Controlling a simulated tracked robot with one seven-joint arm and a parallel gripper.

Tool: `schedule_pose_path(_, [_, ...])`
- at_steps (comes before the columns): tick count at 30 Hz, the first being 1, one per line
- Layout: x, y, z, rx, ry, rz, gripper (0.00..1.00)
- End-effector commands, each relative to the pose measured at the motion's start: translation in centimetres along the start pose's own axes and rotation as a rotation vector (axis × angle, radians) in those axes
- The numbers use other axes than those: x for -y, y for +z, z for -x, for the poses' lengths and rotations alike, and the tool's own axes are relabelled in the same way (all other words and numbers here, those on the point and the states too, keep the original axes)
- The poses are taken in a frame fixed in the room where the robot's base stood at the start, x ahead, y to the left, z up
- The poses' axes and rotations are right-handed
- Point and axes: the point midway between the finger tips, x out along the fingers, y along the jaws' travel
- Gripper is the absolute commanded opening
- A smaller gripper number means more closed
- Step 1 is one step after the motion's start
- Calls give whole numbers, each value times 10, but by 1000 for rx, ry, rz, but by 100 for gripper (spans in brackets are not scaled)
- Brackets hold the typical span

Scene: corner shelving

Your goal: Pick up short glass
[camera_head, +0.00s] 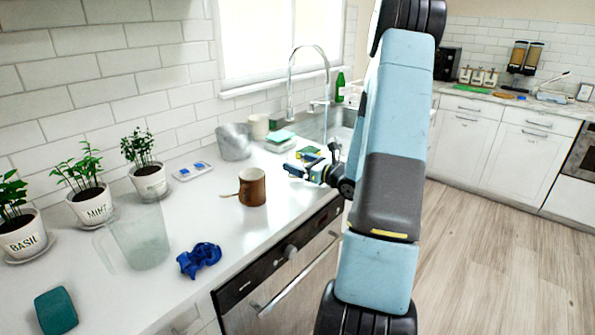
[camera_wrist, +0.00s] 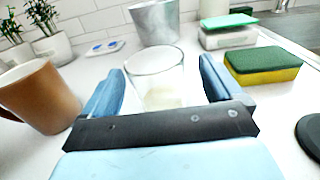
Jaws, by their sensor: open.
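The short glass (camera_wrist: 153,88) is clear and stands upright on the white counter in the wrist view. My gripper (camera_wrist: 160,72) is open, with one blue finger to the left of the glass and one to the right. The glass's lower part is hidden behind the dark gripper bar. I cannot tell whether either finger touches it. In the head view my gripper (camera_head: 298,170) is low over the counter near its front edge, and I cannot make out the short glass there.
A brown mug (camera_wrist: 42,98) stands close on the left, and a green-yellow sponge (camera_wrist: 262,68) lies close on the right. Behind are a metal pot (camera_wrist: 158,24) and a soap dish (camera_wrist: 228,36). A large clear pitcher (camera_head: 138,240) and blue cloth (camera_head: 200,259) are further left.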

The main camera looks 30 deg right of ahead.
Motion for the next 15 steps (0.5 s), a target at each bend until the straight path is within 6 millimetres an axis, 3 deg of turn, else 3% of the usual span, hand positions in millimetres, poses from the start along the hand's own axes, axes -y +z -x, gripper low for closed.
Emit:
schedule_pose_path(7, [-2, -1, -33, 1, 1, 1, 93])
schedule_pose_path(15, [-1, -1, -37, -1, -1, 1, 93])
